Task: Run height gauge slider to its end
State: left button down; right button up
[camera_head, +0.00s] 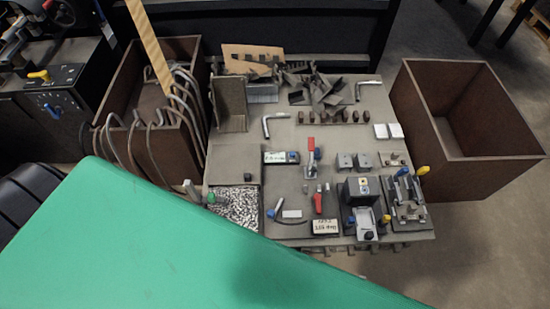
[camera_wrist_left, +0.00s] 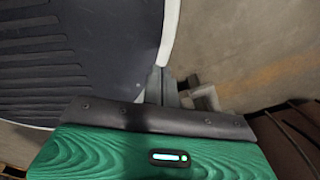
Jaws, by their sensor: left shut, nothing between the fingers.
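I cannot pick out the height gauge or its slider with certainty in either view. A small grey post with a green knob (camera_head: 209,197) stands at the left front of the work table (camera_head: 275,190), partly hidden behind a large green surface; I cannot tell whether it belongs to the gauge. My left gripper (camera_wrist_left: 166,88) shows in the left wrist view, with its grey fingers together and empty, beside a dark ribbed panel with a pale rim. I cannot make out the left gripper in the head view. My right gripper is in neither view.
The green surface covers the lower left of the head view. Brown open bins stand left (camera_head: 180,135) and right (camera_head: 460,125) of the table. Bent metal rods (camera_head: 180,95) hang over the left bin. The table is crowded with clamps, brackets and a red-handled tool (camera_head: 311,145).

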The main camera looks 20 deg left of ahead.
aim_at(211, 198)
jog(key=k+j+u, duration=0.15)
jog(key=u, duration=1.2)
